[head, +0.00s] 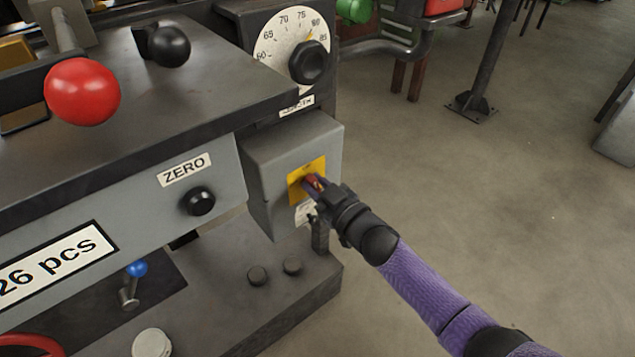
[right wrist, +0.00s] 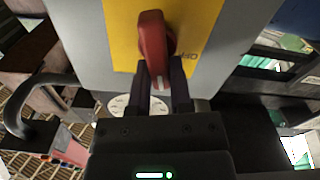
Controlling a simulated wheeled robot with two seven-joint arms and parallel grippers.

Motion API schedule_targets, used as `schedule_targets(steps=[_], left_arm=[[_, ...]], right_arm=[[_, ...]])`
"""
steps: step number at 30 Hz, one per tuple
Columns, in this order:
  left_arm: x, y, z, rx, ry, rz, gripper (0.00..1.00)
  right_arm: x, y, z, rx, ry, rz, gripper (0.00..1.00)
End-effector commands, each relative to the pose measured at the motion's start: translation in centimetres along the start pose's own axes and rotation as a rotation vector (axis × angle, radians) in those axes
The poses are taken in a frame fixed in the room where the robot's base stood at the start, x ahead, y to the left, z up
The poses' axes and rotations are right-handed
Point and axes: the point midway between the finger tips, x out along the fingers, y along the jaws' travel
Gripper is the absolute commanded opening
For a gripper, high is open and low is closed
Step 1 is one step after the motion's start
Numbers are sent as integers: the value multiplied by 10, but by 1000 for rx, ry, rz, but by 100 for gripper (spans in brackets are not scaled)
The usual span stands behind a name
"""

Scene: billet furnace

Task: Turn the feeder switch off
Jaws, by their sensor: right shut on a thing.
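The feeder switch is a red rotary handle (right wrist: 153,45) on a yellow plate (head: 294,188), fixed to the front of a grey box (head: 268,190). My right gripper (head: 318,187) is at the switch and shut on the red handle. In the right wrist view the two dark fingers (right wrist: 163,88) stand on either side of the handle's lower end. The head view shows only a little of the handle, as the gripper covers most of it. Part of a label shows on the plate in the wrist view, but I cannot read the handle's setting. My left gripper is not in view.
Above the box is a round dial with a black knob (head: 308,62). To the left are a ZERO knob (head: 198,201), a red ball (head: 82,91), a black ball (head: 170,46) and a blue-tipped lever (head: 136,268). Open floor (head: 520,180) lies to the right.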

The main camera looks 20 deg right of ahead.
Motion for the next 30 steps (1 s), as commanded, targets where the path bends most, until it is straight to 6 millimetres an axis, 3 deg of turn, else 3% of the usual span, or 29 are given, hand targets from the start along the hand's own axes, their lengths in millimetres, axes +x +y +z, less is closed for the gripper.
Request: schedule_targets(steps=[11,30], left_arm=[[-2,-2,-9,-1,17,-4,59],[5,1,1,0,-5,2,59]], right_arm=[[0,-6,2,-355,-1,-1,0],[0,-14,9,-954,-2,-2,0]])
